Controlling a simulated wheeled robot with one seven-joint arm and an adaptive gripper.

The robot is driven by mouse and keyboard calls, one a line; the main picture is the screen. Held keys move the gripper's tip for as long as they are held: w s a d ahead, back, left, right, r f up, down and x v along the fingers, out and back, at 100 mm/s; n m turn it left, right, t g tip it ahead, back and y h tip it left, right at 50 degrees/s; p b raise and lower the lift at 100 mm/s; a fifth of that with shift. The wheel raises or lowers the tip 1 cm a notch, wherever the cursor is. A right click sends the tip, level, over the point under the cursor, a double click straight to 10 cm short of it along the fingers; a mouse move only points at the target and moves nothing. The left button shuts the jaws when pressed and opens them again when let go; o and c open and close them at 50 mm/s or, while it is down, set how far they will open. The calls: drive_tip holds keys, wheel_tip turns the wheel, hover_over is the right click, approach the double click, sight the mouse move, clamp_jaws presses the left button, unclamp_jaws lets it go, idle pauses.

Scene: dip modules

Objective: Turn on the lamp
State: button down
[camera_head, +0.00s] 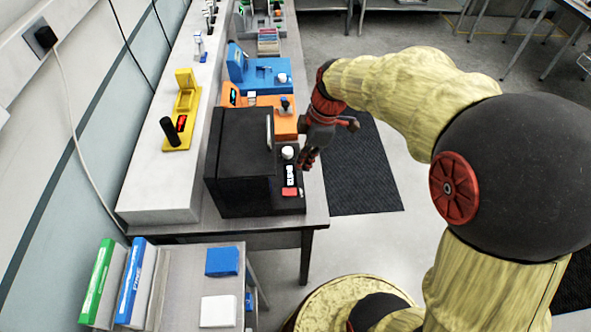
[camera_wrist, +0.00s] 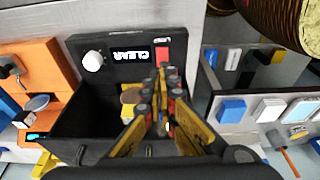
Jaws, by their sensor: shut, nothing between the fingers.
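No lamp can be made out for certain in either view. My gripper (camera_head: 305,162) is shut and empty, pointing down beside the front panel of a black box module (camera_head: 240,150). The panel carries a white knob (camera_head: 287,152), a small lit display (camera_head: 290,176) and a red button (camera_head: 289,191). In the wrist view my shut fingertips (camera_wrist: 164,72) appear in front of the panel, just below the red button (camera_wrist: 164,37). The knob (camera_wrist: 93,61) and the lit display (camera_wrist: 130,54) are left of them. Contact cannot be told.
An orange module (camera_head: 283,124) with a joystick and a blue module (camera_head: 262,72) stand farther along the bench. A yellow module (camera_head: 187,100) sits on the white ledge. Binders (camera_head: 133,280) stand on the near cart. The floor right of the bench has a dark mat (camera_head: 360,175).

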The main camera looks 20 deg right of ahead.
drive_tip(key=shift+d+v, duration=0.25)
drive_tip(key=shift+v, duration=0.9)
drive_tip(key=s+a+r+m+t+h, duration=0.1)
drive_tip(key=s+r+m+t, duration=0.1)
drive_tip(key=s+r+m, duration=0.3)
drive_tip(key=s+a+r+m+t+h, duration=0.1)
drive_tip(key=s+a+r+m+t, duration=0.1)
drive_tip(key=s+r+m, duration=0.4)
drive_tip(key=s+m, duration=0.3)
drive_tip(key=s, duration=0.2)
drive_tip(key=shift+m+t+h, duration=0.3)
drive_tip(key=shift+t, duration=0.1)
